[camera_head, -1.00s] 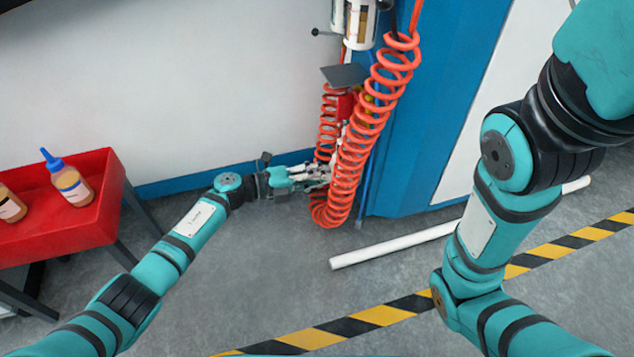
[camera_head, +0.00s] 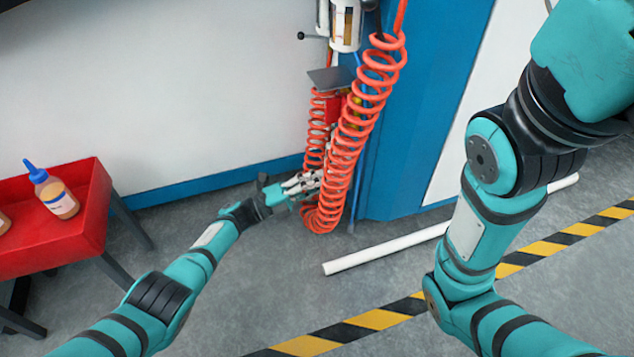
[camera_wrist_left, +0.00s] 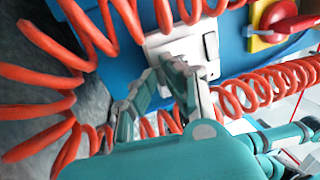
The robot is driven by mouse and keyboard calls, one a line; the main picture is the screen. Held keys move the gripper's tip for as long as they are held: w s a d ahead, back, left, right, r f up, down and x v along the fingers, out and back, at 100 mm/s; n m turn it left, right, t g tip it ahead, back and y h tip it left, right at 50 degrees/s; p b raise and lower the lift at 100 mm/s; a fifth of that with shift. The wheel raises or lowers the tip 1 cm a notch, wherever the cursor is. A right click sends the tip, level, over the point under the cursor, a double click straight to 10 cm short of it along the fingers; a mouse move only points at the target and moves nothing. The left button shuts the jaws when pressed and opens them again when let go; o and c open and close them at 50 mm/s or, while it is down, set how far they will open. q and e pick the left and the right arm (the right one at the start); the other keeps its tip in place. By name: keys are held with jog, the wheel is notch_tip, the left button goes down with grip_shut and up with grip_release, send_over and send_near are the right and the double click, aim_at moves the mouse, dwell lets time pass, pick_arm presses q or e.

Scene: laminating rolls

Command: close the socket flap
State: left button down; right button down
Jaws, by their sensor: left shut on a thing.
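The white socket (camera_wrist_left: 172,40) is on the blue panel at the top of the left wrist view. In the head view my left gripper (camera_head: 312,180) reaches in behind the orange coils, which hide the socket. My right arm crosses the right side, its gripper out of frame.
Orange coiled hoses (camera_head: 352,130) hang around the left gripper. A red and yellow switch (camera_wrist_left: 272,22) is near the socket. A grey plate (camera_head: 330,79) juts out above. A white pipe (camera_head: 385,248) lies on the floor; a red cart (camera_head: 70,235) stands left.

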pick_arm(q)
jog(key=shift+f, duration=0.1)
jog(key=c, duration=1.4)
grip_release()
jog(key=shift+c, duration=0.2)
jog(key=v, duration=1.2)
